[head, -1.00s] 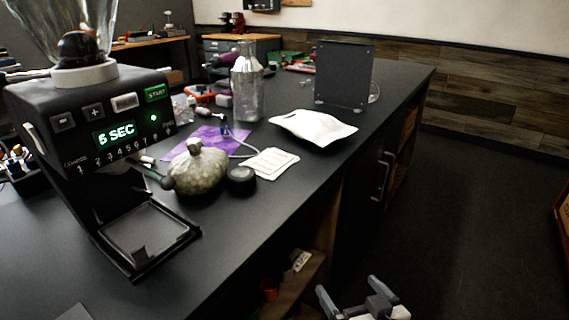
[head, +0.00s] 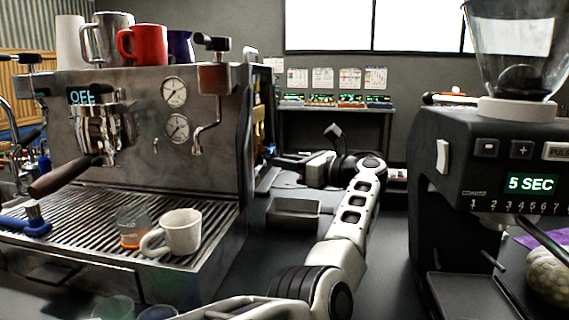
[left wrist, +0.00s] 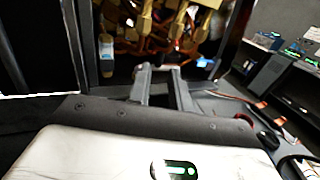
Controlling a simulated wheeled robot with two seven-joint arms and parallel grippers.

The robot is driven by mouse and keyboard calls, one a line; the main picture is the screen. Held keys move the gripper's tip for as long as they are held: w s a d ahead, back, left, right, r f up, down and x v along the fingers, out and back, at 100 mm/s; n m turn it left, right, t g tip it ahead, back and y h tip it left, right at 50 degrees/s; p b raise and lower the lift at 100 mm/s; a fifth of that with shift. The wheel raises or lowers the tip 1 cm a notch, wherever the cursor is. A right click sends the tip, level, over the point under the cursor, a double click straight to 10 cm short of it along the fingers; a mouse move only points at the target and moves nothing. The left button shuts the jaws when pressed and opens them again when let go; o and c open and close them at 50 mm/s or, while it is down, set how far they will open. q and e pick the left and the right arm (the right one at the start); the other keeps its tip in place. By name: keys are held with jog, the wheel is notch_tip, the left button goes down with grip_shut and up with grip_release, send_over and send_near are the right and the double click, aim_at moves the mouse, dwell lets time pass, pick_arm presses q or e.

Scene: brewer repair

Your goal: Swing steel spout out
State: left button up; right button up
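The espresso machine (head: 195,150) stands at the left of the head view. A steel spout (head: 212,112) hangs down its front right, under a copper-coloured block and a black-tipped lever (head: 212,43). My left arm reaches past the machine's right side. My left gripper (head: 283,166) is behind the machine's front right corner, small and partly unclear, well apart from the spout. In the left wrist view its two fingers (left wrist: 160,72) stand apart with nothing clearly between them, facing an opening with copper pipes (left wrist: 150,38). The spout does not show there. My right gripper is out of view.
A white cup (head: 181,232) and a small glass (head: 133,228) stand on the drip tray (head: 75,255). A portafilter handle (head: 62,178) sticks out at the left. A dark open box (head: 293,214) lies beside my arm. The grinder (head: 480,180) stands at the right.

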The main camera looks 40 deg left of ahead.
aim_at(261, 160)
pick_arm(q)
jog(key=a, duration=0.5)
jog(key=shift+s+a+p, duration=0.15)
jog(key=shift+s+p, duration=0.15)
jog(key=shift+p, duration=0.1)
grip_shut()
